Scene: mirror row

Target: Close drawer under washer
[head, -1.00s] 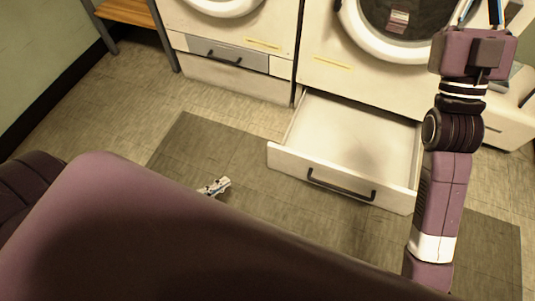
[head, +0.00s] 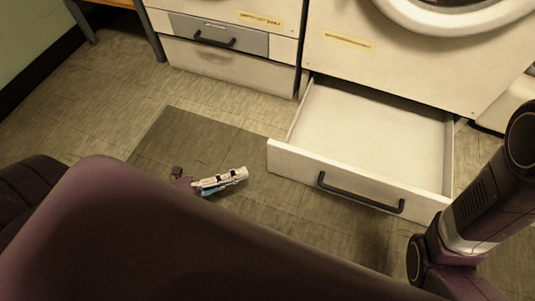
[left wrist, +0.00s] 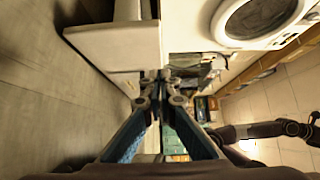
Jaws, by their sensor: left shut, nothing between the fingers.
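The white drawer (head: 375,125) under the washer (head: 400,55) stands pulled out and looks empty. Its front panel (head: 290,160) carries a dark bar handle (head: 360,193). My left gripper (head: 241,175) is shut and empty, low over the floor mat to the left of the drawer front, apart from it. In the left wrist view, the shut fingers (left wrist: 160,78) point ahead, with what looks like the white drawer front (left wrist: 115,42) at upper left and the washer door (left wrist: 258,15) at upper right. My right arm shows at the right edge; its gripper is out of view.
A second machine with a shut lower panel (head: 225,68) and a grey drawer with a dark handle (head: 215,38) stands to the left. A dark mat (head: 190,135) lies on the tiled floor.

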